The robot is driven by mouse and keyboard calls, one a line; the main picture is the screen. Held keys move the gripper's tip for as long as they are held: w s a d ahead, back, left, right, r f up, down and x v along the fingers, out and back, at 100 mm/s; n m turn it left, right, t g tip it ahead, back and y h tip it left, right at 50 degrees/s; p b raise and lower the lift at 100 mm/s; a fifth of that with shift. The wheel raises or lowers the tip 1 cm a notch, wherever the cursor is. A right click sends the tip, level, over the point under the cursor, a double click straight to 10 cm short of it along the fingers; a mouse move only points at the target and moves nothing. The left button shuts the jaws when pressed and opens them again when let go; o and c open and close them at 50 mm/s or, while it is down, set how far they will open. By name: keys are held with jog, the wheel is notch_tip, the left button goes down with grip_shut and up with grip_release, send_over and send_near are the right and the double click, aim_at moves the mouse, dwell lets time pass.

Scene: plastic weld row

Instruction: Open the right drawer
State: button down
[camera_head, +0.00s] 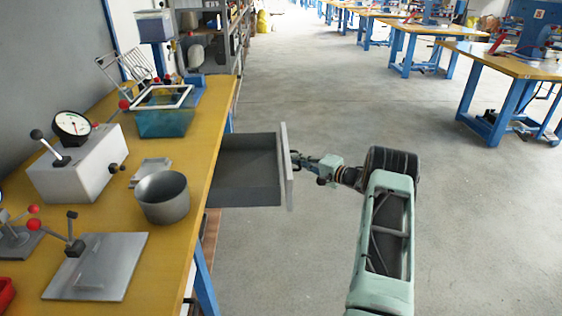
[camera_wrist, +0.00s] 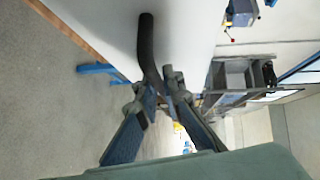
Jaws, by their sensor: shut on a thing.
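The grey drawer (camera_head: 245,180) is pulled out from under the yellow-topped workbench (camera_head: 180,250), and its inside looks empty. Its pale front panel (camera_head: 287,170) faces right, and the same panel fills much of the wrist view (camera_wrist: 95,25). My gripper (camera_head: 303,161) is at the outer face of this panel. In the wrist view, my gripper (camera_wrist: 163,90) has its two fingers closed around the dark curved handle (camera_wrist: 147,40). In the head view the handle is too small to make out behind the fingers.
On the bench stand a metal pot (camera_head: 162,197), a white box with a dial (camera_head: 75,165), a teal bin (camera_head: 163,120) and a lever plate (camera_head: 97,267). Open concrete floor (camera_head: 310,90) lies to the right. Other blue-legged tables (camera_head: 505,65) stand further off.

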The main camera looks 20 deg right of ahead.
jog(key=shift+s+d, duration=0.15)
jog(key=shift+d, duration=0.35)
jog(key=shift+s+d, duration=0.15)
jog(key=shift+d, duration=0.35)
jog(key=c, duration=2)
grip_release()
jog(key=shift+c, duration=0.2)
jog(key=v, duration=1.2)
